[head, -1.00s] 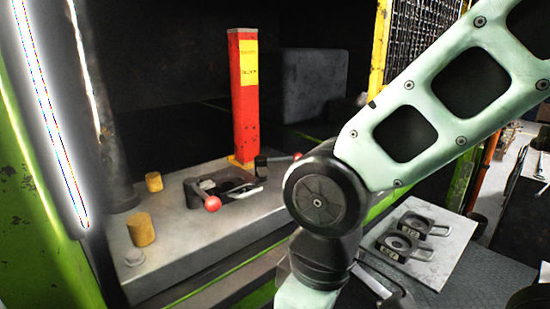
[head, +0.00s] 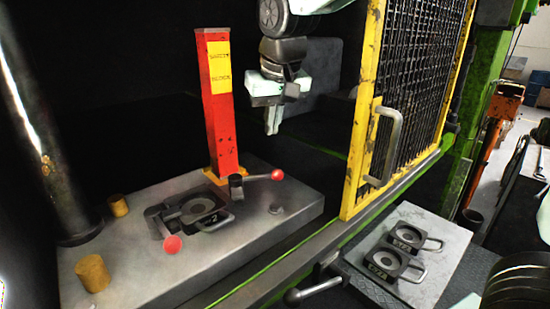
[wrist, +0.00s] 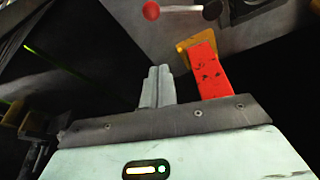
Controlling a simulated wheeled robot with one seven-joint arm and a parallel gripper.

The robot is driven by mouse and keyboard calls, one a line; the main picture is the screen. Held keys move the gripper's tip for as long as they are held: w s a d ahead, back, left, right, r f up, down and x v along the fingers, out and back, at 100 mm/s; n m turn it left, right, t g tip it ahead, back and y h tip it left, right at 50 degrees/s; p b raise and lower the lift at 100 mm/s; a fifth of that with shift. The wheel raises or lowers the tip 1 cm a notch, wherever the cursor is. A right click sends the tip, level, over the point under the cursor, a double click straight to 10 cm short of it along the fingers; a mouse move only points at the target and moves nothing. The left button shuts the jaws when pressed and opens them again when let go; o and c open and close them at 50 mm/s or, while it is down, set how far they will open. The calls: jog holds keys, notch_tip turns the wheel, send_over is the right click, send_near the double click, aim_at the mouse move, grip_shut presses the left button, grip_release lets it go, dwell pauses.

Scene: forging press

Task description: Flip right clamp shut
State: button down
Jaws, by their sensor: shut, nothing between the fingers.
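The right clamp (head: 237,186) is black, with a lever ending in a red ball knob (head: 277,174). It stands on the press bed at the right rear of a dark die (head: 200,210). Its lever points right, away from the die. The left clamp's red knob (head: 172,244) is at the die's front left. My gripper (head: 272,130) is shut and empty, pointing down above and behind the right knob, apart from it. In the wrist view the closed fingers (wrist: 156,86) show below a red knob (wrist: 151,10) and its lever at the top edge.
A red safety block post (head: 217,105) stands close to the left of my gripper; it also shows in the wrist view (wrist: 208,72). An open yellow mesh gate (head: 415,90) is at right. Brass-coloured pegs (head: 92,273) stand on the bed (head: 125,262). Two dies (head: 405,240) lie on a side plate.

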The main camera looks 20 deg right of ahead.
jog(key=p+x, duration=0.3)
jog(key=x, duration=0.6)
jog(key=shift+s, duration=0.1)
jog(key=shift+f+p, duration=0.35)
jog(key=s, duration=0.1)
jog(key=s+p, duration=0.1)
jog(key=shift+s+r, duration=0.35)
jog(key=shift+s+f, duration=0.1)
jog(key=shift+s, duration=0.4)
jog(key=shift+a, duration=0.1)
